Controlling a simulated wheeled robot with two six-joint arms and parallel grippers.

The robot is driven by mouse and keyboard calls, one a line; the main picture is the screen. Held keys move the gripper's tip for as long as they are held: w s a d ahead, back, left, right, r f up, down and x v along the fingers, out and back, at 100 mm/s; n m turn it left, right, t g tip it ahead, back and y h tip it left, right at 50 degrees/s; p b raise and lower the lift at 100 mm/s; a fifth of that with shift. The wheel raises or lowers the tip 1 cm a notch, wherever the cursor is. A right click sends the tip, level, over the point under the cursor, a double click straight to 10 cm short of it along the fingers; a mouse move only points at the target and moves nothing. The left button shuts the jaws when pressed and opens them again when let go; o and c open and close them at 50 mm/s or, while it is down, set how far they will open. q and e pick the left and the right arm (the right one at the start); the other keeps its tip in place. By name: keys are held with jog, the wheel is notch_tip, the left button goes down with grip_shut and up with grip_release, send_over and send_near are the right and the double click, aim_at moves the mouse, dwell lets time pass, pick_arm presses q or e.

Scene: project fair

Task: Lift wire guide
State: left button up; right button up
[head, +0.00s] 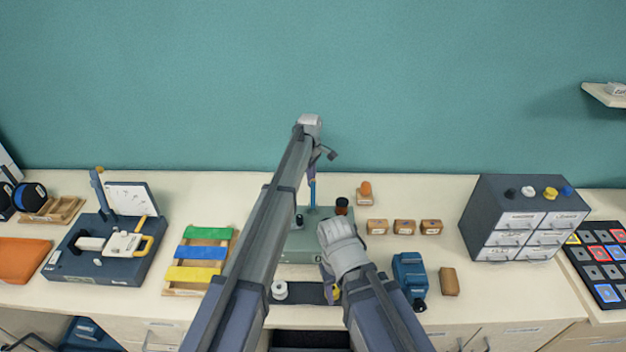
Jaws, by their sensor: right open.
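A green-grey device (297,246) stands on the bench in the middle, partly hidden by my arms. A thin blue upright (312,192) rises from its back; I cannot tell surely whether this is the wire guide. My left gripper (322,154) is high up, near the top of that upright; its fingers are small and partly hidden, and I cannot tell whether it holds anything. My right gripper (330,284) is open, pointing down at the front of the device, above a dark mat (305,293). A small yellow piece (336,293) shows by its fingers.
A white spool (280,290) is at the mat's left end. Slatted coloured boards (199,253) and a dark machine (105,262) stand left. Small wooden blocks (404,227), a blue device (410,275) and a drawer cabinet (521,226) stand right. Bare bench lies between the blocks and cabinet.

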pick_arm(q)
jog(key=o, duration=0.5)
jog(key=s, duration=0.1)
jog(key=s+d+r, duration=0.1)
jog(key=s+r, duration=0.1)
jog(key=shift+s+d+r, duration=0.25)
jog(key=shift+c, duration=0.2)
jog(key=shift+o, duration=0.7)
jog(key=shift+w+a+f, duration=0.2)
jog(key=shift+w, duration=0.05)
jog(key=shift+o, duration=0.9)
jog(key=shift+w+a+f, duration=0.15)
jog(key=shift+w+f, duration=0.15)
jog(key=shift+w, duration=0.15)
jog(key=shift+s+r, duration=0.3)
jog(key=shift+s, duration=0.05)
jog(key=shift+w+a+r+p, duration=0.1)
jog(key=shift+w+p, duration=0.05)
jog(key=shift+p, duration=0.35)
jog(key=shift+r+p, duration=0.25)
jog(key=shift+p, duration=0.05)
jog(key=r+p, duration=0.6)
jog(key=r, duration=0.1)
jog(key=shift+s+p, duration=0.25)
jog(key=shift+p, duration=0.15)
pick_arm(e)
notch_tip(320, 180, up, 9)
jog(key=s, duration=0.2)
jog(key=shift+w, duration=0.1)
